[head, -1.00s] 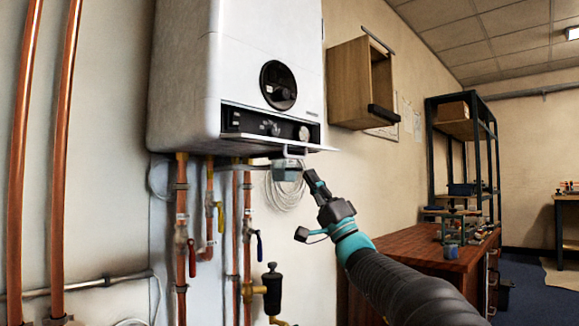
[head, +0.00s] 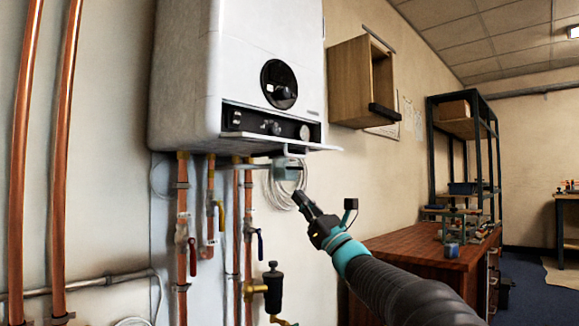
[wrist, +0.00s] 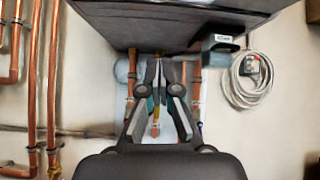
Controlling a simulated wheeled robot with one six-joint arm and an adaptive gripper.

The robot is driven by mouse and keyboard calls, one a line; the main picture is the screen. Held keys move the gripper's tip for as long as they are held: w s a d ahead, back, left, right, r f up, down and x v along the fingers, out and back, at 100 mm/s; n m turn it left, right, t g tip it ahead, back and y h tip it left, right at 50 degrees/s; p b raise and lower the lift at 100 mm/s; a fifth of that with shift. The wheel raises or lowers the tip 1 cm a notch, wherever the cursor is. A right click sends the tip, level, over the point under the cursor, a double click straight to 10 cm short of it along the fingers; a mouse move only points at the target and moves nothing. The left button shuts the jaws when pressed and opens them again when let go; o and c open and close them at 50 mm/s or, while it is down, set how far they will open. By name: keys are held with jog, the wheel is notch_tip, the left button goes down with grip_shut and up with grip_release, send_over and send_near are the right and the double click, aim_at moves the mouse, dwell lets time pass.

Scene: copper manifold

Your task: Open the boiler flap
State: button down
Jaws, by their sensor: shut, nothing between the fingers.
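The white boiler (head: 225,60) hangs on the wall at the upper left of the head view. Its flap (head: 310,147) is folded down and juts out roughly level below the control panel (head: 268,124), whose knobs and gauge are exposed. A small loop handle (head: 297,151) hangs under the flap. My gripper (head: 297,196) is shut and empty, below the flap and apart from it. In the wrist view my gripper (wrist: 158,62) has its fingertips together, under a dark surface (wrist: 160,22) of the boiler or flap; I cannot tell which.
Copper pipes (head: 62,150) run down the wall at left, with valves under the boiler. A coiled white cable (wrist: 247,80) hangs near a small grey box (wrist: 218,44). An open wooden cabinet (head: 352,85) is on the wall to the right, above a wooden worktop (head: 425,245).

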notch_tip(320, 180, up, 8)
jog(key=w+a+m+p, duration=0.1)
jog(key=w+a, duration=0.1)
jog(key=a, duration=0.1)
jog(key=shift+w+r+p, duration=0.25)
jog(key=shift+w+p, duration=0.15)
dwell(0.4)
jog(key=shift+r, duration=0.1)
